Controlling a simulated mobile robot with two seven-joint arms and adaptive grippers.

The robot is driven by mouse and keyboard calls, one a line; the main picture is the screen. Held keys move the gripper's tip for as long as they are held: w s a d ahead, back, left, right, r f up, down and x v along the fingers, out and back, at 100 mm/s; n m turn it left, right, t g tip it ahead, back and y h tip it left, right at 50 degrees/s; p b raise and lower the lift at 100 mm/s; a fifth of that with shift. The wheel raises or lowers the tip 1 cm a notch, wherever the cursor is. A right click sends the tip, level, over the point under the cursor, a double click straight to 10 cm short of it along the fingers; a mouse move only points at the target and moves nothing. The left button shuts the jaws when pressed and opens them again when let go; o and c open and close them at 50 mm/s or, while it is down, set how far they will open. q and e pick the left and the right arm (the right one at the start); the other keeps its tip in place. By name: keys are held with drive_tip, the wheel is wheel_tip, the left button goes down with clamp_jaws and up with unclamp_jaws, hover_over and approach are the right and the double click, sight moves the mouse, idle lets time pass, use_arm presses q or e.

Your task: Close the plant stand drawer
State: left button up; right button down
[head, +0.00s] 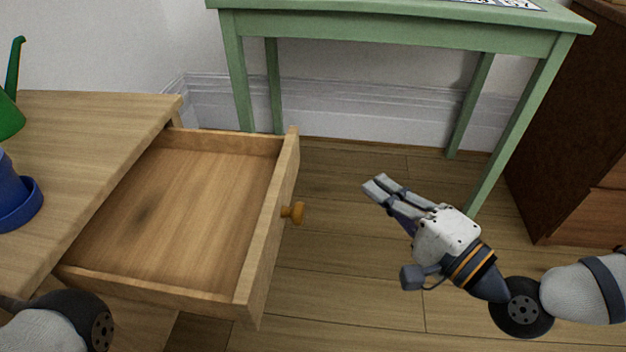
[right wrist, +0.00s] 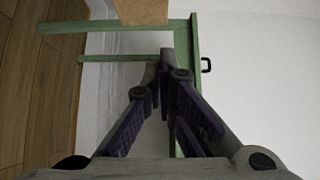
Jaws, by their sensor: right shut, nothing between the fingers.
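The plant stand (head: 95,125) is a light wooden piece at the left of the head view. Its drawer (head: 185,205) is pulled well out to the right and looks empty inside. The drawer front (head: 270,235) carries a small round orange-brown knob (head: 293,212). My right gripper (head: 377,186) is shut and empty, to the right of the knob and apart from it, with its fingers pointing up and left. In the right wrist view its fingers (right wrist: 166,62) meet at the tips. Only a link of my left arm shows at the lower left; its gripper is out of frame.
A green table (head: 400,30) stands at the back against the white wall. A dark brown cabinet (head: 570,120) is at the right. A blue pot with saucer (head: 20,205) and a green object (head: 10,115) stand on the plant stand. Bare wooden floor (head: 340,260) lies between drawer and gripper.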

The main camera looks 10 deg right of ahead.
drive_tip(key=b, duration=0.1)
approach(295, 143)
drive_tip(key=w+d, duration=0.2)
drive_tip(key=w, duration=0.2)
use_arm(q)
drive_tip(key=shift+s+f+b, duration=0.25)
drive_tip(key=shift+f+b, duration=0.05)
drive_tip(key=shift+f, duration=0.45)
use_arm(e)
drive_tip(key=shift+w+a, duration=0.25)
drive_tip(key=shift+a, duration=0.4)
drive_tip(key=shift+w+a, duration=0.2)
drive_tip(key=shift+a, duration=0.5)
drive_tip(key=shift+w+a, duration=0.25)
drive_tip(key=shift+a, duration=0.4)
